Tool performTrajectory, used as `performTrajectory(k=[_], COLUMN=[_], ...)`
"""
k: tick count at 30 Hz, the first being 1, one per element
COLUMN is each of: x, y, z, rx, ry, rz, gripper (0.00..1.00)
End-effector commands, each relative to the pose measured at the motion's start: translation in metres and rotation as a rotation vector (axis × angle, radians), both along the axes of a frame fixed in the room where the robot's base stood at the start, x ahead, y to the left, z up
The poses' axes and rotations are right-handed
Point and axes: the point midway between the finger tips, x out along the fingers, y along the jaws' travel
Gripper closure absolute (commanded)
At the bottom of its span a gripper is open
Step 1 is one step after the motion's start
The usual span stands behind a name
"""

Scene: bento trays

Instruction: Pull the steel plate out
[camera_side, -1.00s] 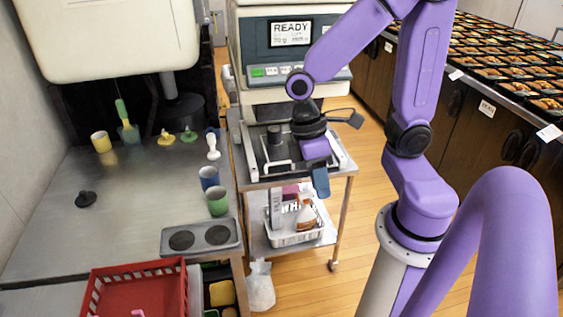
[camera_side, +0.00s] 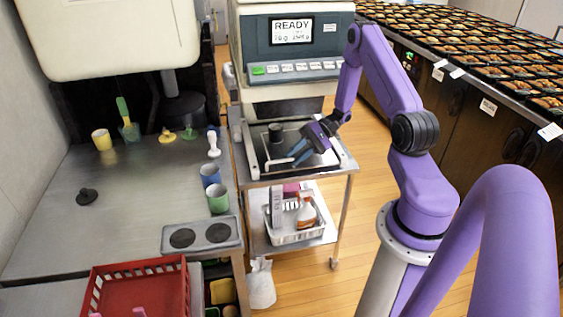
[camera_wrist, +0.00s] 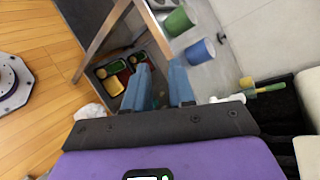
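What looks like the steel plate (camera_side: 262,146) lies flat in a metal-railed unit on top of the cart, in front of the weighing machine. Its middle looks dark, and a dark round knob (camera_side: 276,133) stands on it. My gripper (camera_side: 294,158) is over the right part of the plate, with its blue fingers pointing left and down. The fingers are apart and nothing shows between them in the wrist view (camera_wrist: 160,82). Whether a fingertip touches the plate or its front bar cannot be told. The plate is not clearly visible in the wrist view.
The machine (camera_side: 290,45) with its READY screen stands behind the cart. A white basket (camera_side: 295,236) holding bottles sits on the cart's lower shelf. Blue (camera_side: 210,176) and green (camera_side: 219,199) cups stand on the left counter's edge. Floor right of the cart is clear.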

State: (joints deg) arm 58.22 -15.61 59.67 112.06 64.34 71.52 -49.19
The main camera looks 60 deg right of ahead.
Motion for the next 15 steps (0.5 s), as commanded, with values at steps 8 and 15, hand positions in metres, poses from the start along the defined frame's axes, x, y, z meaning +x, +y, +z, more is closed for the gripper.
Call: performTrajectory(k=[8,15], x=[-0.024,-0.046], y=[-0.110,-0.151], z=[-0.060,-0.085], rx=[0.103,0.114], ry=[-0.085,-0.127], rz=[-0.547,-0.770], gripper=[0.76,0.76])
